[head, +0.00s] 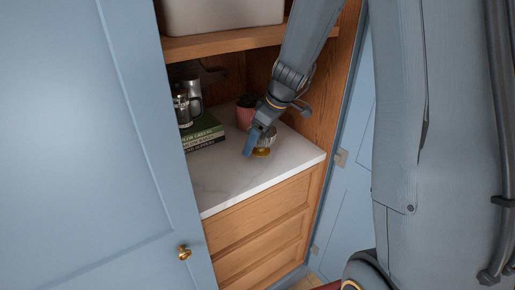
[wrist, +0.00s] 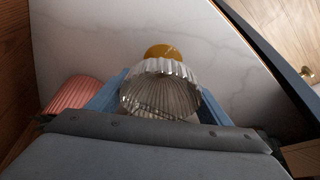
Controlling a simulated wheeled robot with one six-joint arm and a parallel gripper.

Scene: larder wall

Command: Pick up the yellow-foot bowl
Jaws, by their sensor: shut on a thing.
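The yellow-foot bowl (wrist: 160,92) is a fluted silver-grey bowl with a round yellow foot (wrist: 163,52). In the wrist view it sits between the blue fingers of my gripper (wrist: 160,95), which is shut on it. In the head view the bowl (head: 266,140) is at the white marble counter (head: 225,180), with its yellow foot low and partly hidden by my gripper (head: 258,142). I cannot tell whether the foot touches the counter.
A pink ribbed cup (head: 244,112) stands behind the bowl, close to my gripper. Dark green books (head: 203,133) and a metal jug (head: 183,108) are at the left. A wooden shelf (head: 222,42) lies above. The blue door (head: 90,150) stands at the left.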

